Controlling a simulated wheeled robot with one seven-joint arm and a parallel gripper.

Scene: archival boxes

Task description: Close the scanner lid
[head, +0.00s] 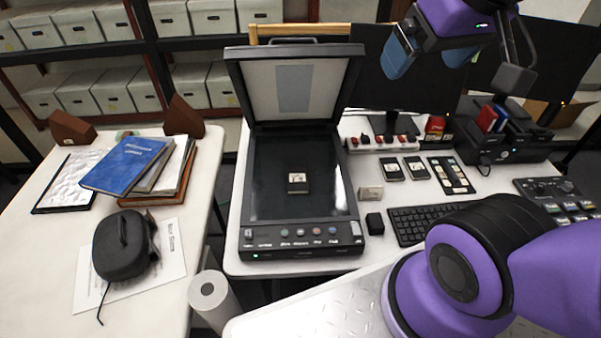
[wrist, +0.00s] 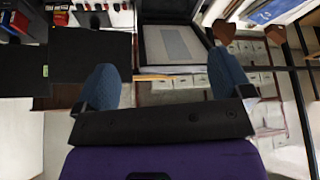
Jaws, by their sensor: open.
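The black flatbed scanner (head: 300,235) stands on the white table in the head view. Its lid (head: 295,88) stands up, hinged at the back, with a pale inner face and a grey patch; a handle is on its top edge. A small card-like item (head: 298,183) lies on the dark glass. My gripper (head: 425,50) is up and to the right of the lid, apart from it. In the wrist view my gripper (wrist: 165,90) is open and empty, its blue fingers wide apart, and the lid (wrist: 175,45) shows beyond them, upside down.
A keyboard (head: 425,222), small cartridges (head: 403,168) and a black monitor (head: 405,90) are right of the scanner. The left table holds blue and brown books (head: 128,163) and a black case (head: 120,245). A paper roll (head: 212,293) stands between the tables. Shelves of boxes (head: 107,90) are behind.

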